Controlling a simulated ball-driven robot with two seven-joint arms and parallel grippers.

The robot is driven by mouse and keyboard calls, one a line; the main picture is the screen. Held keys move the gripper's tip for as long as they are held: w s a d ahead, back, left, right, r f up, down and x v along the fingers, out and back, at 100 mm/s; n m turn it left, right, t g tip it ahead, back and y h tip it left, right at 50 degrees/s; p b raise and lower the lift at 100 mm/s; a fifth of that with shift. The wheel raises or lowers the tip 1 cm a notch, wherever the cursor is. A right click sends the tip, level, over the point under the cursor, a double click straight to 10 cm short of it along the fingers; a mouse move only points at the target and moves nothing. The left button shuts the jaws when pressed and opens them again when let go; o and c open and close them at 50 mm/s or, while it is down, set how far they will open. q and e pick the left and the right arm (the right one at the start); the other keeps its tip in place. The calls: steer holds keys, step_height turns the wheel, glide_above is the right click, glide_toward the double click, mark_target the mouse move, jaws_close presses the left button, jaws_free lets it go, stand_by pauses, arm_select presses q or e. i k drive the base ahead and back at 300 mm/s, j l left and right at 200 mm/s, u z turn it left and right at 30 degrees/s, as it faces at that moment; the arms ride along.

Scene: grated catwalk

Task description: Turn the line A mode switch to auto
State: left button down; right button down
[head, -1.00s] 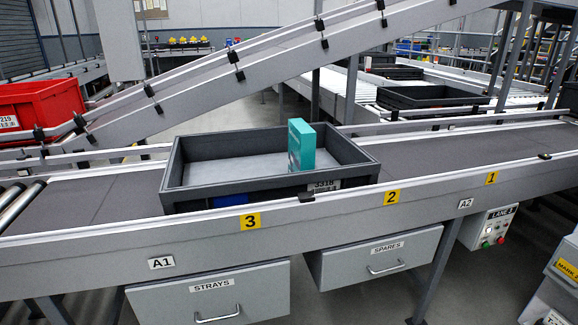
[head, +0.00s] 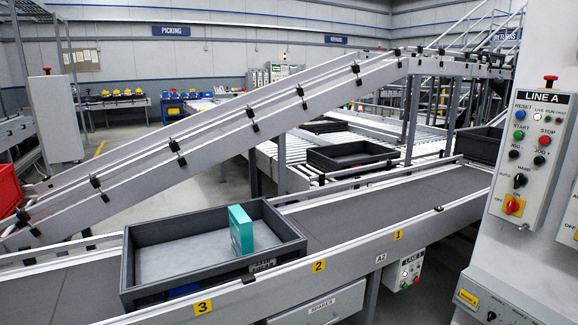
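The line A control panel (head: 531,155) is a pale box on a grey cabinet at the right. Its black mode switch (head: 520,180) sits in the lower part, near small AUTO and HAND labels. The knob is too small to tell which label it points to. Above it are blue, green and red buttons and two black jog knobs. Below it is a red rotary switch on a yellow plate (head: 512,205). Neither of my grippers is in view.
A conveyor crosses the front, carrying a dark tray (head: 135,262) with a teal box (head: 241,229) in it. An inclined conveyor (head: 235,125) rises behind. A lower grey cabinet (head: 505,300) stands at the bottom right. A small control box (head: 407,268) hangs under the conveyor.

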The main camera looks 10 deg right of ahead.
mark_target(519, 179)
steer(key=z, duration=1.75)
steer(key=i+z, duration=0.15)
steer(key=z, duration=0.2)
steer(key=i+j+z, duration=0.1)
steer(key=z, duration=0.2)
